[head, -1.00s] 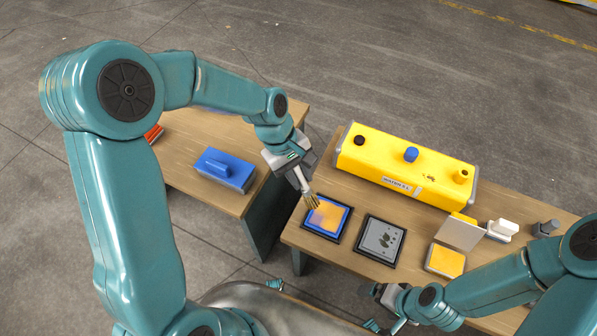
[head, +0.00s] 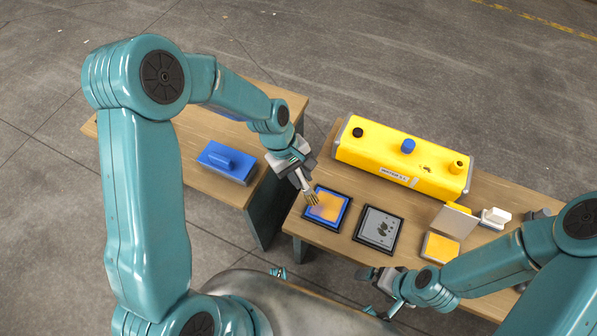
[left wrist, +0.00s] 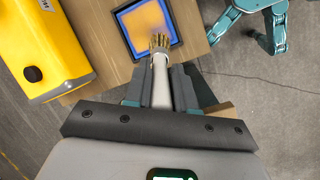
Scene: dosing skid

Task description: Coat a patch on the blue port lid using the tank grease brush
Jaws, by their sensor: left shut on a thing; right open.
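The blue port lid (head: 337,226) lies in a dark frame at the left end of the right-hand table. An orange-yellow coat covers much of its middle. My left gripper (head: 302,181) is shut on the handle of the grease brush (head: 311,197), just above the lid's left side. In the left wrist view the brush (left wrist: 160,70) points away from the jaws, its bristles overlapping the near edge of the lid (left wrist: 126,22). I cannot tell whether the bristles touch it. My right gripper (head: 374,287) is open and empty near the table's front edge.
A grey plate with dark spots (head: 380,229) lies right of the lid. Behind stands a yellow tank (head: 385,158) with caps. An open box with a yellow pad (head: 440,248) and a white object (head: 495,217) are further right. A blue block (head: 227,162) sits on the left table.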

